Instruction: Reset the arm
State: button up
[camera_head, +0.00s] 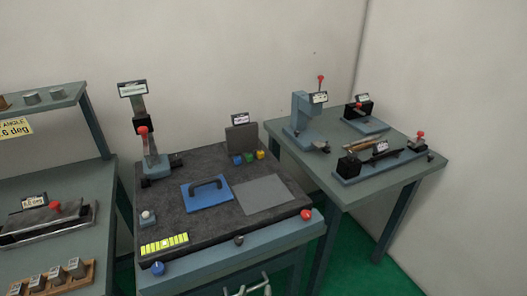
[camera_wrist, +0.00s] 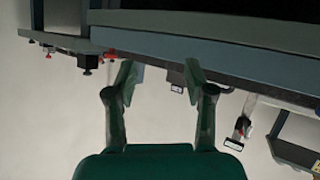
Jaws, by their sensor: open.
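My gripper (camera_wrist: 160,72) shows in the wrist view, its two dark green fingers spread apart with nothing between them. It is open and empty. Behind the fingertips, a grey-blue table edge (camera_wrist: 215,52) crosses the upper part of that view, which looks upside down. I cannot tell the distance from the fingers to that edge. My arm and gripper do not show in the head view.
The dark-topped middle bench (camera_head: 215,220) holds a blue plate with a handle (camera_head: 207,192), a grey sheet (camera_head: 262,194) and an upright stand (camera_head: 150,150). A right table (camera_head: 400,185) carries several fixtures. A left bench (camera_head: 75,180) holds a block rack (camera_head: 55,282).

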jog(key=s+d+f+n+y, duration=0.1)
jog(key=s+d+f+y, duration=0.1)
jog(key=s+d+f, duration=0.4)
jog(key=s+d+f+n+y, duration=0.2)
jog(key=s+d+f, duration=0.1)
jog(key=s+d, duration=0.55)
jog(key=s+d+r+m+t+h, duration=0.1)
jog(key=s+d+r, duration=0.2)
jog(key=s+r, duration=0.3)
jog(key=s+d+r+m, duration=0.2)
jog(key=s+r, duration=0.3)
jog(key=s, duration=0.7)
jog(key=shift+s+d+r+m+t+h, duration=0.15)
jog(key=shift+d+r+m+t+h, duration=0.2)
jog(key=shift+d, duration=0.25)
